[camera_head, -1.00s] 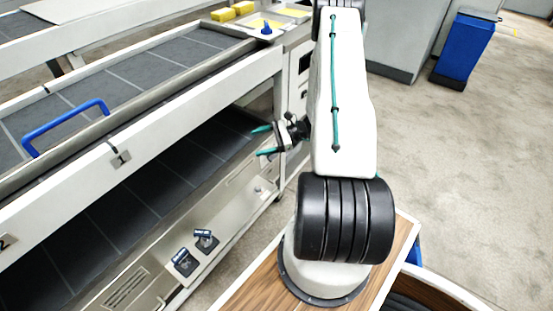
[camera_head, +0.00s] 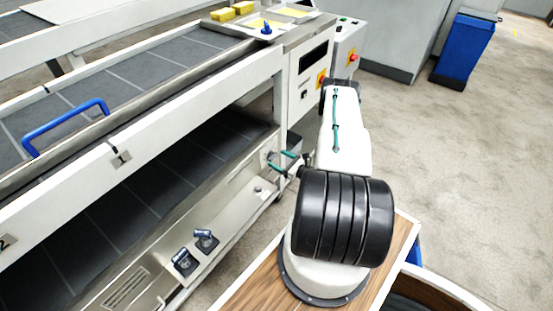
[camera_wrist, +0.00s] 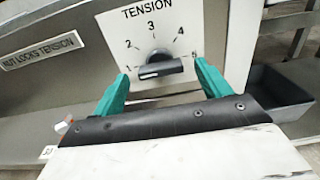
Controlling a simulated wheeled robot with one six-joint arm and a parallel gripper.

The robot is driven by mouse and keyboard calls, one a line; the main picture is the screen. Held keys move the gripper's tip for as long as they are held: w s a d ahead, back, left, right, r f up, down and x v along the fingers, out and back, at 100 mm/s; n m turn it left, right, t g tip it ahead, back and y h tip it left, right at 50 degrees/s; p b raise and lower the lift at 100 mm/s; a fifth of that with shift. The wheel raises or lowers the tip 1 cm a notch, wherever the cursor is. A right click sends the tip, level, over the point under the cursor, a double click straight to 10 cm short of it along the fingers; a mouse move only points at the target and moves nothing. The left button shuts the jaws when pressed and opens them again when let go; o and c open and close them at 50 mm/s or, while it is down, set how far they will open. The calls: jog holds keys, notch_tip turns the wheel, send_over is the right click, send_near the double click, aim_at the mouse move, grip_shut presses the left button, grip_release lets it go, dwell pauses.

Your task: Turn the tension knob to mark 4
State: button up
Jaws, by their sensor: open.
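The tension knob (camera_wrist: 160,66) is a black bar-shaped knob on a white dial plate (camera_wrist: 185,14) marked TENSION, with marks 1 to 5, in the wrist view. Its bar lies nearly level, with a small white line near its left end, toward mark 1. Mark 4 (camera_wrist: 178,38) is up and right of the knob. My gripper (camera_wrist: 160,80) is open, with its teal fingers apart on either side of the knob's lower front. I cannot tell whether they touch it. In the head view my gripper (camera_head: 282,161) is at the machine's lower side; the knob is not clear there.
A label (camera_wrist: 40,52) reading NUT LOCKS TENSION is left of the dial. A dark tray (camera_wrist: 275,92) is close on the right. In the head view, two small dark fittings (camera_head: 187,262) (camera_head: 206,240) sit on the lower ledge. Open floor lies to the right.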

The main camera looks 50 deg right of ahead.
aim_at(273, 156)
jog(key=shift+w+a, duration=0.1)
jog(key=shift+w, duration=0.95)
jog(key=c, duration=1)
